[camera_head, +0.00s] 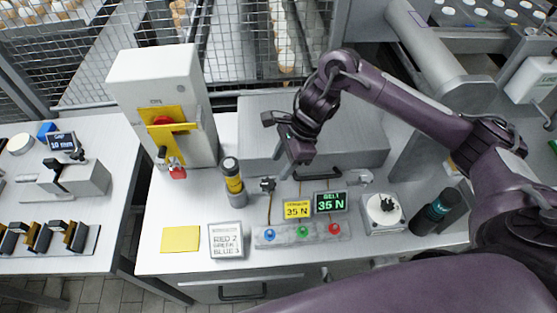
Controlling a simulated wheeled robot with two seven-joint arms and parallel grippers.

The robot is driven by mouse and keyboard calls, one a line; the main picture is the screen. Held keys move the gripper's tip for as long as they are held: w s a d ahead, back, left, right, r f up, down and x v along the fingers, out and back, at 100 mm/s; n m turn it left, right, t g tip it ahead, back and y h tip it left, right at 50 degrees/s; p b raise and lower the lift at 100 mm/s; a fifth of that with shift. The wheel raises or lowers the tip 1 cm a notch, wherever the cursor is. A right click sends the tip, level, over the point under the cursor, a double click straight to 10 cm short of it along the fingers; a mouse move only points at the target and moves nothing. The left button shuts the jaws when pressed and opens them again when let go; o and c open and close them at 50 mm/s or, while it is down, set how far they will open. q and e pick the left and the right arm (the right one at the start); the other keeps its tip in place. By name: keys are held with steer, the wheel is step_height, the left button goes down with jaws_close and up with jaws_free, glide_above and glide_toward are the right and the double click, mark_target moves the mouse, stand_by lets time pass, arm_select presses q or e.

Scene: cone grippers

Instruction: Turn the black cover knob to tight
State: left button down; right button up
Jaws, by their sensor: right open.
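Two small black knobs show. Another black knob (387,203) sits on the round white top of a small white box at the right. I cannot tell which is the cover knob, nor read a tight mark on either. My right gripper (276,145) hangs above and slightly to the right of the left knob. It is open and empty, apart from both knobs. My left gripper is not in view.
A display reading 35 N (331,202) and a yellow 35 N label (297,210) stand behind a strip of blue, green and red buttons (262,242). A yellow-black cylinder (234,184) and a tall white cabinet (160,85) stand left.

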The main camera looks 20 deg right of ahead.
mark_target(269, 183)
steer(key=p+x, duration=0.1)
steer(key=x, duration=0.6)
steer(key=shift+w, duration=0.1)
steer(key=shift+f, duration=0.35)
steer(key=shift+a, duration=0.1)
steer(key=c, duration=0.7)
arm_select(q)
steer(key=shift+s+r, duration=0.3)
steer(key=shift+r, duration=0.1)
